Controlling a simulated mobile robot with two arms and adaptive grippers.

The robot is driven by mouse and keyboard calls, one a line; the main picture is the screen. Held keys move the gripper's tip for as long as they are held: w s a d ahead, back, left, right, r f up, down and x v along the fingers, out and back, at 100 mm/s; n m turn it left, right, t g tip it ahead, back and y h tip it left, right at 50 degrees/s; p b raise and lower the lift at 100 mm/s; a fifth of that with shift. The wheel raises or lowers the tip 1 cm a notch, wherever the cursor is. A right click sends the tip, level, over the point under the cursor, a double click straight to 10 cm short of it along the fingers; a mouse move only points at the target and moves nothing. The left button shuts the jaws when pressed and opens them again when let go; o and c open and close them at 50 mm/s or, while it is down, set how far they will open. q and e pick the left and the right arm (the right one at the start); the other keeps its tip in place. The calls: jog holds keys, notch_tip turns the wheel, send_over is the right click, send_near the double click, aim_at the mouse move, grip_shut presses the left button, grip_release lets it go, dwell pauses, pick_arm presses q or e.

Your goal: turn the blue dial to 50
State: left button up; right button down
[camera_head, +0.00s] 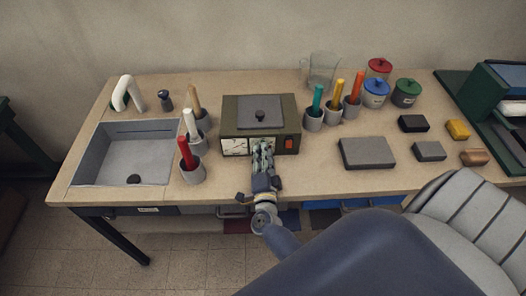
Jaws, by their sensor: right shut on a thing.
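A dark olive box (230,113) with a grey lid on top stands on the bench near the middle of the view. Its front panel has white gauge faces (235,147) on the left and a red switch (289,142) on the right. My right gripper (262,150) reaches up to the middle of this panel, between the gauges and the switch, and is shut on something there. The blue dial itself is hidden behind the fingers, so its setting cannot be read. My left gripper is not in view.
A sink (125,160) is at the left, with cups of coloured sticks (192,172) between it and the box. More stick cups (314,120) stand right of the box. A grey block (367,153) lies further right. The bench front is mostly clear.

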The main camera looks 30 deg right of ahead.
jog(key=shift+n, duration=0.4)
jog(key=c, duration=1.3)
grip_release()
jog(key=shift+c, duration=0.2)
jog(key=v, duration=0.7)
jog(key=shift+s+a, duration=0.15)
jog(key=shift+s, duration=0.1)
